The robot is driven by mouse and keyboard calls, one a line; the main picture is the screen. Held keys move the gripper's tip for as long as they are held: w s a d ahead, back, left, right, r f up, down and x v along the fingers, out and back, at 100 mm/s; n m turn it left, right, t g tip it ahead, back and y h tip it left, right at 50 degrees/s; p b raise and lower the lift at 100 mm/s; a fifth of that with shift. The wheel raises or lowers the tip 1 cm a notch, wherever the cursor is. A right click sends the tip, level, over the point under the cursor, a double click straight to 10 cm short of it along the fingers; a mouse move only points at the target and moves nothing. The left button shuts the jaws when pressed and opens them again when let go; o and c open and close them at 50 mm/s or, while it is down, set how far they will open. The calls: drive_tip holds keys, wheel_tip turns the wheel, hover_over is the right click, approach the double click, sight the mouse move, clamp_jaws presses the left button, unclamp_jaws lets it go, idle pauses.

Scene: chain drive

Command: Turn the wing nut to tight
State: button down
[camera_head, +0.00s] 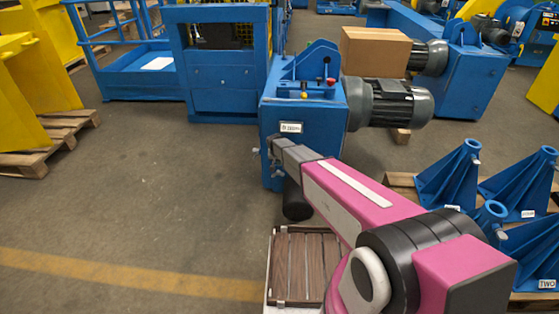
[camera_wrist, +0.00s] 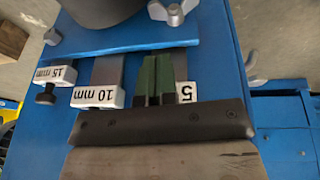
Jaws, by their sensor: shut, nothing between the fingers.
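My gripper (camera_wrist: 158,62) shows in the wrist view as two green and black fingers side by side, shut and empty. It lies over the blue panel, between the labels "10 mm" and "5". Grey wing nuts show there: one at the top (camera_wrist: 174,11), one at the left edge of the panel (camera_wrist: 53,37) and one at the right edge (camera_wrist: 254,81). The fingers are apart from all three in the picture. In the head view my gripper (camera_head: 281,146) is at the left front of the blue machine (camera_head: 304,116); its fingers and the nuts are too small to tell.
Labelled blocks "15 mm" (camera_wrist: 56,75) and "10 mm" (camera_wrist: 98,97) sit beside the fingers. A dark round part (camera_wrist: 100,8) is above. A motor (camera_head: 390,104) juts from the machine's right. Blue brackets (camera_head: 447,182) stand at right. Floor (camera_head: 150,195) at left is clear.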

sight(283, 174)
drive_tip(key=x, duration=0.8)
drive_tip(key=shift+s+d+f, duration=0.2)
drive_tip(key=shift+s, duration=0.15)
drive_tip(key=shift+d+f, duration=0.15)
drive_tip(key=shift+f, duration=0.35)
drive_tip(key=shift+s+d+f, duration=0.1)
drive_tip(key=shift+d+f, duration=0.45)
drive_tip(key=shift+f, duration=0.3)
drive_tip(key=w+d+r+v, duration=0.1)
drive_tip(key=d+v, duration=0.2)
drive_tip(key=v, duration=1.1)
drive_tip(key=s+d+r+g, duration=0.1)
drive_tip(key=s+d+r, duration=0.5)
drive_tip(key=s, duration=0.4)
drive_tip(key=s+d+r+g, duration=0.1)
drive_tip(key=s+d+r, duration=0.5)
drive_tip(key=s, duration=0.4)
drive_tip(key=s+d+r+g+y, duration=0.1)
drive_tip(key=s+d+r, duration=0.5)
drive_tip(key=s, duration=0.5)
drive_tip(key=shift+d+n, duration=0.3)
drive_tip(key=shift+d, duration=0.35)
